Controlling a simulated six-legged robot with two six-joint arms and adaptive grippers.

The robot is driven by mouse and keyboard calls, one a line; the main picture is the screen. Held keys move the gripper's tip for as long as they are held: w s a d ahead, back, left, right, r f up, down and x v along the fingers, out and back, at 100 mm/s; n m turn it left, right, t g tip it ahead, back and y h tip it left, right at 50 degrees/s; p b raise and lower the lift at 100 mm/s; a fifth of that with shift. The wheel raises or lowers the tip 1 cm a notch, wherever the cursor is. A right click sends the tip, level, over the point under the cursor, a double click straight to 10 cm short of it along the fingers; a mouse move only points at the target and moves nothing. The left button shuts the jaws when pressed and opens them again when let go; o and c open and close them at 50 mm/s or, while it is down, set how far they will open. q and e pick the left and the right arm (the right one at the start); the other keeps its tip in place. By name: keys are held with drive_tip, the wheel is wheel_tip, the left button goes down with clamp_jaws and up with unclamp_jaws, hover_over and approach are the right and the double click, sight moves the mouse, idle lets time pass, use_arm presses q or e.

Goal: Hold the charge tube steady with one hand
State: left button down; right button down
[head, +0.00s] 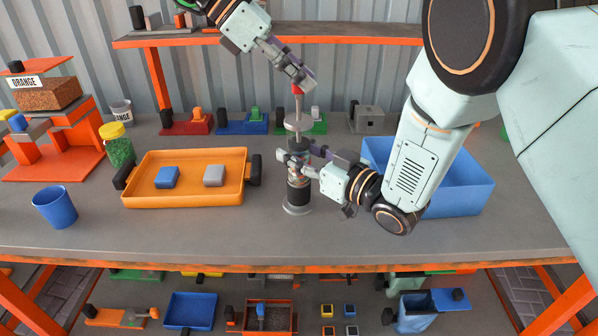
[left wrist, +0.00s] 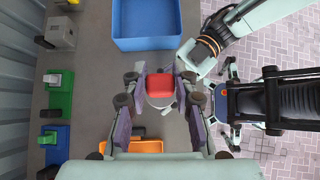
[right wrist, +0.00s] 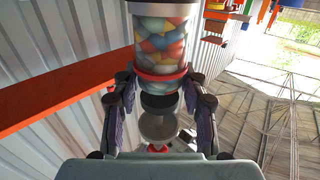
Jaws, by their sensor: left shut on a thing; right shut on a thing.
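The charge tube (head: 298,190) stands upright on the grey bench, with a dark band low down. In the right wrist view its clear wall (right wrist: 163,40) shows many-coloured pellets above a red ring. My right gripper (head: 292,164) is shut on the tube from the right, around its upper part. A thin rod with a pale disc (head: 298,122) rises from the tube to a red knob (head: 297,90). My left gripper (head: 301,84) is shut on this knob from above; the knob (left wrist: 160,86) sits between its fingers in the left wrist view. The fingers hide part of the tube.
An orange tray (head: 190,194) with a blue and a grey block lies left of the tube. A blue bin (head: 460,200) stands right, partly behind my right arm. A blue cup (head: 55,207) is far left. Several coloured fixtures line the back. Bare bench lies in front.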

use_arm(q)
drive_tip(key=shift+f, duration=0.15)
idle(0.5)
drive_tip(key=shift+f, duration=1.25)
